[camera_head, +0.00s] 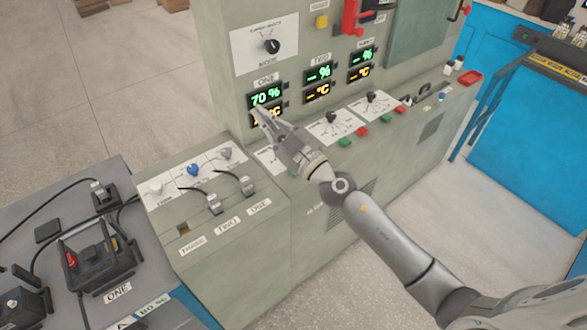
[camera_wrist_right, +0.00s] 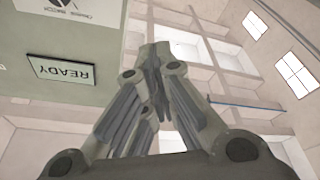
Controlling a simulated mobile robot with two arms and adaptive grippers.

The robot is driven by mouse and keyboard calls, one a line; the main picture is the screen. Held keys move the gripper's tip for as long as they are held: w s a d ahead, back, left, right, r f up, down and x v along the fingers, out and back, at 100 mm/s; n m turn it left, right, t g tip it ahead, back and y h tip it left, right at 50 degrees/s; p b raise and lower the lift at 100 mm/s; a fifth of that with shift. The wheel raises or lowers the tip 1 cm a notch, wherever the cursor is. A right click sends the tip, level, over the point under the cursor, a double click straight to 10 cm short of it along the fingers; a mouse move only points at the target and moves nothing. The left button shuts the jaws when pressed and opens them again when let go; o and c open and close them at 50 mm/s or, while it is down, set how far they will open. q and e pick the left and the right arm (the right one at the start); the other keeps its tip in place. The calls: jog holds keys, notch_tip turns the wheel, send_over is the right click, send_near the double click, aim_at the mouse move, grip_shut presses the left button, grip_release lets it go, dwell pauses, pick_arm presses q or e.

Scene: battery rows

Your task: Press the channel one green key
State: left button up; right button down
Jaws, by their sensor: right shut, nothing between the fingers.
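My right gripper (camera_head: 265,116) reaches in from the right in the head view, in front of the channel ONE displays. Its fingers are shut and empty; the closed fingers also show in the wrist view (camera_wrist_right: 158,58). The ONE display (camera_head: 265,96) reads 70 % in green. The yellow °C display below it is partly covered by the fingertips. A small green key (camera_head: 292,173) shows just below my gripper, at the channel one panel, mostly hidden by the hand. The channel one panel and any red key there are largely hidden too. My left gripper is out of view.
Further right on the sloped console are other green keys (camera_head: 344,142) and red keys (camera_head: 361,132), with dials. Cable plugs (camera_head: 214,203) stand on the lower left ledge. A battery unit (camera_head: 92,257) sits on the table at left. A READY sign (camera_wrist_right: 62,71) shows upside down.

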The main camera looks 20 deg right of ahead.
jog(key=w+a+f+n+g+y, duration=0.1)
jog(key=w+a+f+n+g, duration=0.1)
jog(key=w+f+n+g, duration=0.35)
jog(key=w+d+f+m+g+h, duration=0.1)
jog(key=d+f+g+h, duration=0.4)
jog(key=d+f, duration=0.4)
jog(key=shift+w+d+h, duration=0.25)
jog(key=shift+d+h, duration=0.05)
jog(key=shift+d, duration=0.25)
jog(key=shift+f, duration=0.1)
notch_tip(320, 180, down, 8)
jog(key=b, duration=0.7)
jog(key=shift+f+b, duration=0.35)
jog(key=shift+f, duration=0.4)
